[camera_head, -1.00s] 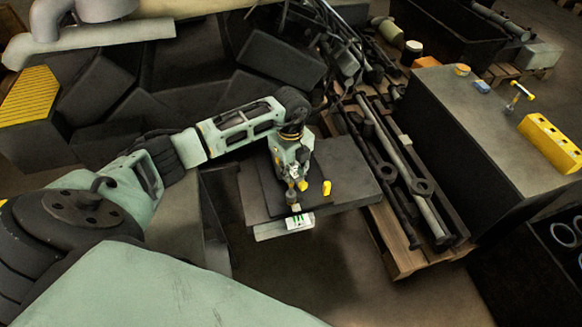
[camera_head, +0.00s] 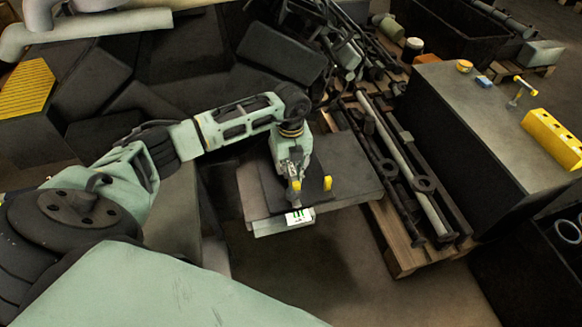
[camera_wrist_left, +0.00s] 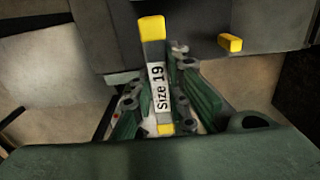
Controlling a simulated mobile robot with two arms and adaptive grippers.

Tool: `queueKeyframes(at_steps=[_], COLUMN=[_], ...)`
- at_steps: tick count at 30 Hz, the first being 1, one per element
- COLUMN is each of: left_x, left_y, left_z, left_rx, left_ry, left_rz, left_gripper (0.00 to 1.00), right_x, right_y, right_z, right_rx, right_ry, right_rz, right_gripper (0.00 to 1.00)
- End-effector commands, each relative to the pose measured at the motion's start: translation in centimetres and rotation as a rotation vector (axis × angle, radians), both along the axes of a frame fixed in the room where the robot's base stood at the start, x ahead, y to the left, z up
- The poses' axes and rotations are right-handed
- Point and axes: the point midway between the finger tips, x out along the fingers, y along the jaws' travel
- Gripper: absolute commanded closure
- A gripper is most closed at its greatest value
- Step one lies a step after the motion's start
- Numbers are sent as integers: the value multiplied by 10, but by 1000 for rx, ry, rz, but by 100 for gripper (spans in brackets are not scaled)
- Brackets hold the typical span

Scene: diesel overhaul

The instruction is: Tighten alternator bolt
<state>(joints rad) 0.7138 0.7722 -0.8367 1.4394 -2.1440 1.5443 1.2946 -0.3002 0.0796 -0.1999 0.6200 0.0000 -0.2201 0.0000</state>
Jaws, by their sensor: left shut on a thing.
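My left gripper (camera_head: 295,176) points down over a dark mat (camera_head: 275,188) on a small grey bench. It is shut on a grey tool with yellow ends (camera_wrist_left: 153,52), labelled "Size 19". In the left wrist view, the tool stands between the two green fingers, its far yellow end beyond the fingertips. In the head view, a yellow bit of the tool (camera_head: 296,186) shows at the fingertips. I cannot tell whether the tool touches the mat. I cannot make out an alternator or its bolt. My right gripper is not in view.
A second yellow piece (camera_head: 327,183) stands just right of the gripper; it also shows in the left wrist view (camera_wrist_left: 230,42). A white panel with green marks (camera_head: 299,217) is on the bench's front edge. A pallet with long rods (camera_head: 420,190) and a dark cabinet (camera_head: 490,110) stand to the right.

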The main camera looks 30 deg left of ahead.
Motion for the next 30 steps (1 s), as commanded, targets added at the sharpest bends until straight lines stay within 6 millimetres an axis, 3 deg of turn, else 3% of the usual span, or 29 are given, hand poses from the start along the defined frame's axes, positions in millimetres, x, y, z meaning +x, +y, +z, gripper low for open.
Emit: queueKeyframes(at_steps=[30], left_x=[1], left_y=[0], left_z=[-4], left_rx=[2], left_ry=[-2], left_rz=[-1445], left_gripper=[100], right_x=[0], right_y=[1], right_z=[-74], right_rx=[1], right_ry=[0], right_rz=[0], right_gripper=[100])
